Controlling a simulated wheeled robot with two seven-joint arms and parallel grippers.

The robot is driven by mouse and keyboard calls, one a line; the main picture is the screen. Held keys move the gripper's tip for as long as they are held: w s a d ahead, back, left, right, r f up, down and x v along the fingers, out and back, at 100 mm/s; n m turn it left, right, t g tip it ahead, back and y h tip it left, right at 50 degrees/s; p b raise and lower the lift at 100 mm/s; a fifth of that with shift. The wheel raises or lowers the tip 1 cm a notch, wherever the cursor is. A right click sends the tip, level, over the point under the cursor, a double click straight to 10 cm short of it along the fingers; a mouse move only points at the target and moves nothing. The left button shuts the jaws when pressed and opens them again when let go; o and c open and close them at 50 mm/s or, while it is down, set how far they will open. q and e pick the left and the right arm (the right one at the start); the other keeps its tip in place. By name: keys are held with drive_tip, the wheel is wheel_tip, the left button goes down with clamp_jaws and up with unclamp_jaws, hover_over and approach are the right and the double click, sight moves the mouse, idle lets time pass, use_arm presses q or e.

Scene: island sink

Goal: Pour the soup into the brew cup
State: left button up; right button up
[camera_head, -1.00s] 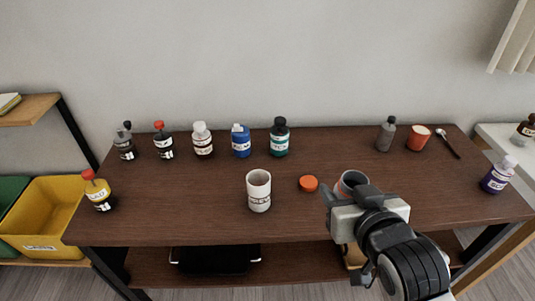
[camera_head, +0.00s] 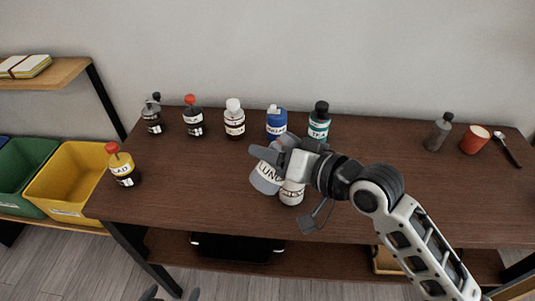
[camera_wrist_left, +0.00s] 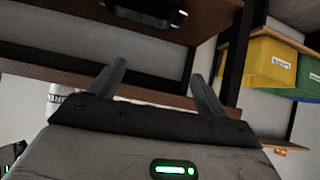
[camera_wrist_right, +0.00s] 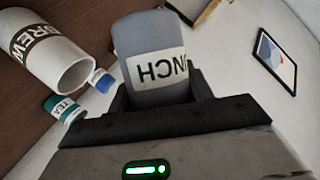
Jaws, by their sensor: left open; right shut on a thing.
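The grey container labelled LUNCH (camera_head: 266,178) is held by my right gripper (camera_head: 288,152), raised and tilted at the brew cup (camera_head: 291,193). The white brew cup stands upright on the dark table, partly hidden behind the container. In the right wrist view the LUNCH container (camera_wrist_right: 150,45) sits between the fingers, with the brew cup (camera_wrist_right: 45,50) beside it at upper left, its open mouth showing. No soup is visible in any view. My left gripper (camera_wrist_left: 160,85) is open and empty, low in front of the table; its fingertips show at the head view's bottom edge (camera_head: 172,294).
Several bottles line the table's back, including blue (camera_head: 276,123) and teal (camera_head: 319,121) ones. A yellow bottle (camera_head: 123,167) stands at the left edge. A grey bottle (camera_head: 438,132), red cup (camera_head: 475,139) and spoon (camera_head: 508,150) are at right. The table's left middle is clear.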

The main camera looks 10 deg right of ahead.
drive_tip(key=shift+w+a+f+m+g+y, duration=0.15)
drive_tip(key=shift+w+f+m+g+y, duration=0.2)
drive_tip(key=shift+w+y, duration=0.2)
use_arm(q)
drive_tip(key=b, duration=0.1)
drive_tip(key=f+b, duration=0.1)
drive_tip(key=b, duration=0.1)
drive_tip(key=shift+w+d+f, duration=0.1)
drive_tip(key=shift+d+f, duration=0.15)
drive_tip(key=shift+d, duration=0.05)
use_arm(e)
drive_tip(key=r+m+y, duration=0.1)
drive_tip(key=m, duration=0.3)
drive_tip(key=w+d+r+m+t+y, duration=0.1)
drive_tip(key=r+m+y, duration=0.1)
drive_tip(key=m, duration=0.1)
drive_tip(key=r+m+t+y, duration=0.1)
drive_tip(key=r+m+y, duration=0.1)
drive_tip(key=m, duration=0.2)
drive_tip(key=shift+w+d+m, duration=0.3)
drive_tip(key=shift+w+m, duration=0.05)
drive_tip(key=shift+w, duration=0.05)
use_arm(q)
drive_tip(key=shift+w+d, duration=0.1)
drive_tip(key=shift+w, duration=0.05)
drive_tip(key=shift+h, duration=0.3)
drive_tip(key=shift+b, duration=0.3)
